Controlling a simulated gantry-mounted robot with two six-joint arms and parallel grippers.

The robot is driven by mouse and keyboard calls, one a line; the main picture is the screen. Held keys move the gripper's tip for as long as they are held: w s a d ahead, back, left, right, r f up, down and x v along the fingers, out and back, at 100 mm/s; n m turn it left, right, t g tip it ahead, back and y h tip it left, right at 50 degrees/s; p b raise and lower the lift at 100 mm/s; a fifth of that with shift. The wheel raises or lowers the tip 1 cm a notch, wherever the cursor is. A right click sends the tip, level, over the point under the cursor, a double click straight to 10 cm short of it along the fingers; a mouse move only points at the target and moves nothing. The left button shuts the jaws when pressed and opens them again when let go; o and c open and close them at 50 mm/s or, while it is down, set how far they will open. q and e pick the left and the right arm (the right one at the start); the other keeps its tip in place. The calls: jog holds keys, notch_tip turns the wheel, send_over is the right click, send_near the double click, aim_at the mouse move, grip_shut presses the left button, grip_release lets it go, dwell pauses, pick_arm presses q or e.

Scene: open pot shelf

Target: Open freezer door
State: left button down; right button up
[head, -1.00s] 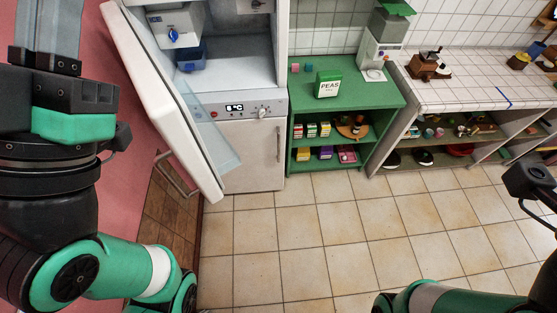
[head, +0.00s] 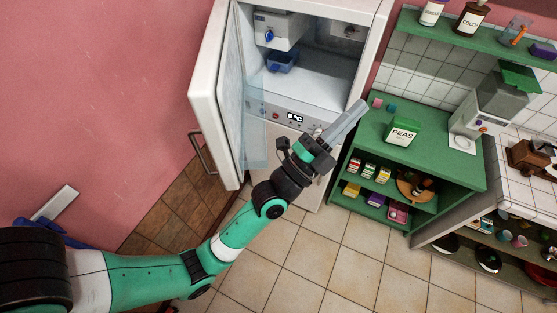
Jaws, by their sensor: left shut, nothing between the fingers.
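The white fridge stands in the middle of the head view, with its upper door (head: 216,90) swung open to the left. The freezer door (head: 314,194) is the lower white front, below the control panel (head: 292,117), and looks closed. My left arm reaches across it from the lower left. My left gripper (head: 356,110) is shut and empty, with its fingertips pointing up and right near the fridge's right edge. The arm and gripper hide much of the freezer door, and its handle cannot be made out. My right gripper is out of view.
The open upper door has a handle (head: 202,153) on its outer side. A green shelf unit (head: 362,137) with a peas box (head: 402,131) stands close on the right. The tiled floor (head: 320,254) in front is clear.

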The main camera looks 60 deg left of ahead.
pick_arm(q)
jog(key=s+a+f+g+y, duration=0.25)
jog(key=s+f, duration=0.25)
jog(key=f, duration=0.6)
jog(key=s+a+f+g+y, duration=0.2)
jog(key=s+a+f+g, duration=0.3)
jog(key=f, duration=0.6)
jog(key=s+a+f+g+y, duration=0.2)
jog(key=s+f, duration=0.4)
jog(key=f, duration=0.6)
jog(key=d+b+x, duration=0.1)
jog(key=b+x, duration=0.1)
jog(key=x, duration=0.8)
jog(key=s+b, duration=0.1)
jog(key=s+a+b, duration=0.2)
jog(key=shift+s+r+n+t+h, duration=0.15)
jog(key=shift+r+n+t+h, duration=0.1)
jog(key=shift+r+n, duration=0.1)
